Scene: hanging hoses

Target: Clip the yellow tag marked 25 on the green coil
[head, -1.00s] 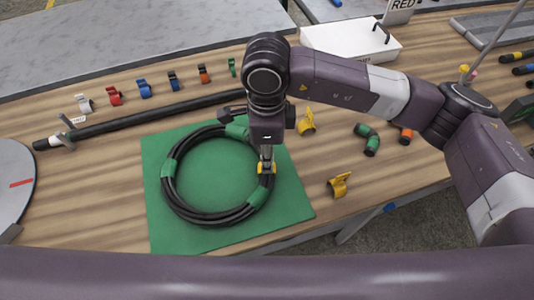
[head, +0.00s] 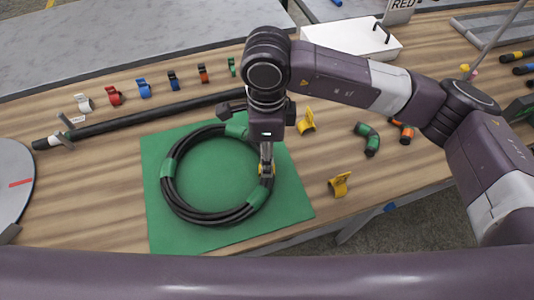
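The green coil (head: 168,191) is a black hose ring with green bands, lying flat on a green mat. My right gripper (head: 266,167) points down at the coil's right side. Its narrow fingers are shut on a small yellow tag (head: 263,170), which is at the hose and mostly hidden by the fingers. I cannot read its number or tell whether it is clipped around the hose. Two other yellow tags lie on the table, one beyond the mat's right edge (head: 307,122) and one nearer the front (head: 340,185). My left gripper is not in view.
A row of coloured clips, including a white one (head: 85,103) and a red one (head: 114,95), stands behind a long black rod (head: 150,119). Green (head: 370,139) and orange-banded (head: 405,134) hose pieces lie right. A white bin (head: 350,40) stands behind.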

